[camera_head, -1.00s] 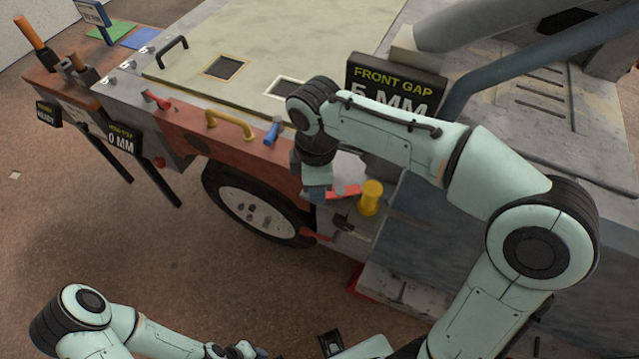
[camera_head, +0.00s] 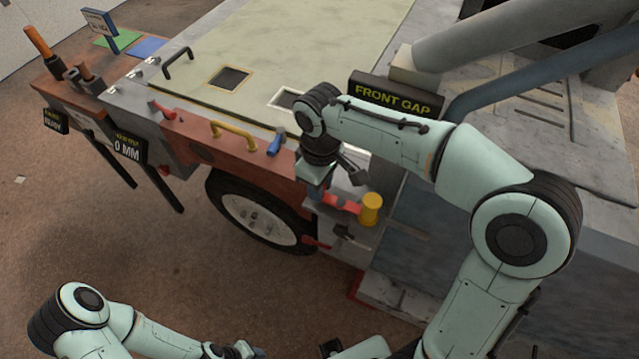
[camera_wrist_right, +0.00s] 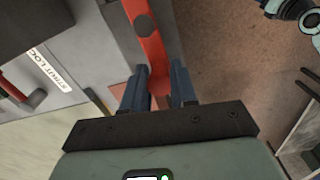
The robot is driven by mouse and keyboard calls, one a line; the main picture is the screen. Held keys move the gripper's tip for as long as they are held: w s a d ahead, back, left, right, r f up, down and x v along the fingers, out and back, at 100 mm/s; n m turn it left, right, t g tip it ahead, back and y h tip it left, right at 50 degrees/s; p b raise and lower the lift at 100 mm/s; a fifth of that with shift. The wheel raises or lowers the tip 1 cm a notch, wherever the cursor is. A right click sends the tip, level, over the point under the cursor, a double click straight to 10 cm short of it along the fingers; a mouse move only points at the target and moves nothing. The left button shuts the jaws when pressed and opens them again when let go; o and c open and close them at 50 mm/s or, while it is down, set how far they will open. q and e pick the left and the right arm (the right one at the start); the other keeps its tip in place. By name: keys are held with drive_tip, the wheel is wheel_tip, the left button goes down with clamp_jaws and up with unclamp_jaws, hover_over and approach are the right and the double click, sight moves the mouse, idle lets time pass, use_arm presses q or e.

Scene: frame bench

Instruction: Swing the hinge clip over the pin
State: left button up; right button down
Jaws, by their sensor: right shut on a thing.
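The red hinge clip (camera_head: 342,203) is a flat bar at the corner beside the wheel. Its right end meets the yellow post (camera_head: 371,209) in the head view; I cannot tell whether that post is the pin. My right gripper (camera_head: 314,190) is at the clip's left part, shut on it. In the right wrist view the red clip (camera_wrist_right: 147,42), with a dark round bolt on it, runs down between the two fingers of the gripper (camera_wrist_right: 159,88). No pin shows in that view. My left arm is at the lower left; its fingers do not show.
A blue handle (camera_head: 276,143) and yellow handle (camera_head: 233,133) sit along the red edge left of the gripper. The wheel (camera_head: 255,217) is below.

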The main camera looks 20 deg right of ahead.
idle(0.3)
drive_tip(key=c, duration=1)
unclamp_jaws()
use_arm(q)
drive_tip(key=w+r+p, duration=0.2)
drive_tip(key=w+r, duration=0.1)
drive_tip(key=shift+r+p, duration=0.3)
use_arm(e)
wheel_tip(320, 180, up, 14)
drive_tip(key=shift+f, duration=0.25)
